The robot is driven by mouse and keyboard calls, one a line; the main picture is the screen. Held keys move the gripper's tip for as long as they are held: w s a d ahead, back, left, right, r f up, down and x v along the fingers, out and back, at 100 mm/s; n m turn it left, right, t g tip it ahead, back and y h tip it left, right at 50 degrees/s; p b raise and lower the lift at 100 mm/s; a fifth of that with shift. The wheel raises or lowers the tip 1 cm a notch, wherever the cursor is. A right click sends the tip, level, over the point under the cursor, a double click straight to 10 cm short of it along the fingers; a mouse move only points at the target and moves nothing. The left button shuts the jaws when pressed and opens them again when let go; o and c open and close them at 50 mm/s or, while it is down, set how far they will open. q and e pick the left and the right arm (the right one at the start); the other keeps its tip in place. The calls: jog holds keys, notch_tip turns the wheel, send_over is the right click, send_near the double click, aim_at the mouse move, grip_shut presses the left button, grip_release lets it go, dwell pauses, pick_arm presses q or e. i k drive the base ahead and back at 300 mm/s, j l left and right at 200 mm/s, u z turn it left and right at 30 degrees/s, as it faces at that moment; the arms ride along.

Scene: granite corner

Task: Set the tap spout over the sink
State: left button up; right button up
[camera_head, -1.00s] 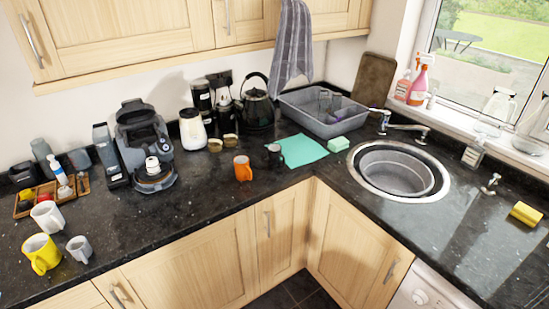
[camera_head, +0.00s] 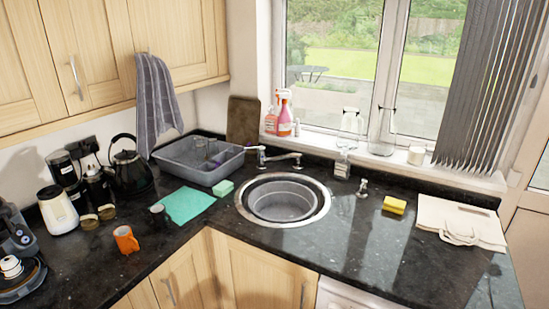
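The round sink (camera_head: 323,203) is set in the black counter at the corner, with a grey bowl inside it. The metal tap (camera_head: 262,155) stands behind the sink, near its back left. Neither of my grippers is in view.
A small metal fitting (camera_head: 362,188) and a yellow sponge (camera_head: 394,205) are to the right. The counter in front of the sponge is clear.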

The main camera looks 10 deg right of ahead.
aim_at(260, 161)
jog(key=i+l+u, duration=0.6)
jog(key=i, duration=0.2)
jog(key=j, duration=0.1)
